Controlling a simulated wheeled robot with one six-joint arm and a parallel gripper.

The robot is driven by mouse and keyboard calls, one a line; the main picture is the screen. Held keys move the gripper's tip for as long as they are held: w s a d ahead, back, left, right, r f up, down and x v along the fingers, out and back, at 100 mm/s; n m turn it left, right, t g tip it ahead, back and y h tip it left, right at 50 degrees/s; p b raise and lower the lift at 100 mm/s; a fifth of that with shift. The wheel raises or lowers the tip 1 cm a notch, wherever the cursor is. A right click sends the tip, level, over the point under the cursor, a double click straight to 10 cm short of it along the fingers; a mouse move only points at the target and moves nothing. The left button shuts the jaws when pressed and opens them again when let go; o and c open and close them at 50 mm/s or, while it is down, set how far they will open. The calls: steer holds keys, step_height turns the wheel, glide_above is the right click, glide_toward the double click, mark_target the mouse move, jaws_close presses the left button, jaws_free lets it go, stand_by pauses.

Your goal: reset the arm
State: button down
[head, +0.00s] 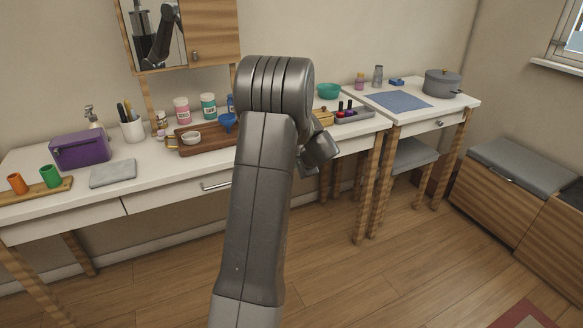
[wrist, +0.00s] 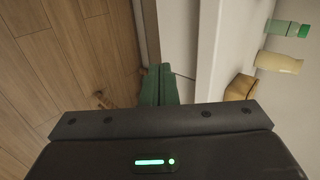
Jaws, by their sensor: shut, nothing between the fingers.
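My arm rises through the middle of the head view and bends over at the top, with its wrist part low on the right of the bend. The fingers of my gripper are hidden from the head view. In the wrist view my gripper (wrist: 160,72) shows as two green fingers side by side, shut and empty. They are beside the pale front edge of a table, with wooden floor to the left, and appear to touch nothing.
The long white table (head: 146,178) holds a purple box (head: 80,149), a grey pad (head: 113,173), a wooden tray (head: 203,146) and several small containers. A second table at the right bears a grey pot (head: 443,84) and blue mat (head: 399,101). The floor in front is clear.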

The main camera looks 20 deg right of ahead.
steer(key=shift+v, duration=1.25)
steer(key=shift+f, duration=0.15)
